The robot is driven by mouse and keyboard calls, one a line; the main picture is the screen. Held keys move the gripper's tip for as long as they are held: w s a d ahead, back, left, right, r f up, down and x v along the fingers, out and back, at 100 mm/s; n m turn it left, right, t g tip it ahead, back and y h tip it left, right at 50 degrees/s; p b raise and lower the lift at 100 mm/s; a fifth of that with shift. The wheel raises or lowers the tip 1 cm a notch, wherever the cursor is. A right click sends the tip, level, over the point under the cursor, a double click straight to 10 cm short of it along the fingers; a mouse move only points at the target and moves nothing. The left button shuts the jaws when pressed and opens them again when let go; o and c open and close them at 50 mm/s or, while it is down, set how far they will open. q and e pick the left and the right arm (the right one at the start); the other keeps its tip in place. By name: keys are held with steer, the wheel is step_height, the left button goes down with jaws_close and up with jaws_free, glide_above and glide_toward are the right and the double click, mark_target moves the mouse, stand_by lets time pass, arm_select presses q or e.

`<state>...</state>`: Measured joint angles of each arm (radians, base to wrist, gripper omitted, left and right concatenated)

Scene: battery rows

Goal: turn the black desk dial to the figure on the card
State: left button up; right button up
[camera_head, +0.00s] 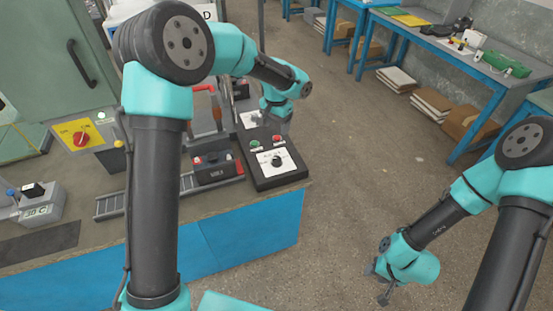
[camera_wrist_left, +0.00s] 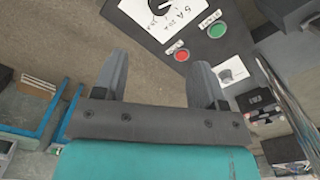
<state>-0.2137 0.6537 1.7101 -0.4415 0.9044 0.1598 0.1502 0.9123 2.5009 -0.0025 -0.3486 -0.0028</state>
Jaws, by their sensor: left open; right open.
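The black desk dial (camera_head: 277,160) is a small knob on a white scale plate on a dark control box (camera_head: 262,177) at the desk's right end. A white card (camera_head: 208,13) at the top is mostly behind my left arm; only a "D" shows. My right gripper (camera_head: 376,284) is open and empty, low over the floor.
A dark battery (camera_head: 212,164) sits on a rail left of the box. A grey block marked "30 C" (camera_head: 40,212) stands far left. Blue workbenches (camera_head: 465,62) stand at back right; floor between is clear.

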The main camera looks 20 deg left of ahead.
mark_target(277, 158)
arm_select(q)
step_height(277, 158, down, 17)
steer(key=shift+f, duration=0.1)
stand_by(0.6)
steer(key=c, duration=0.9)
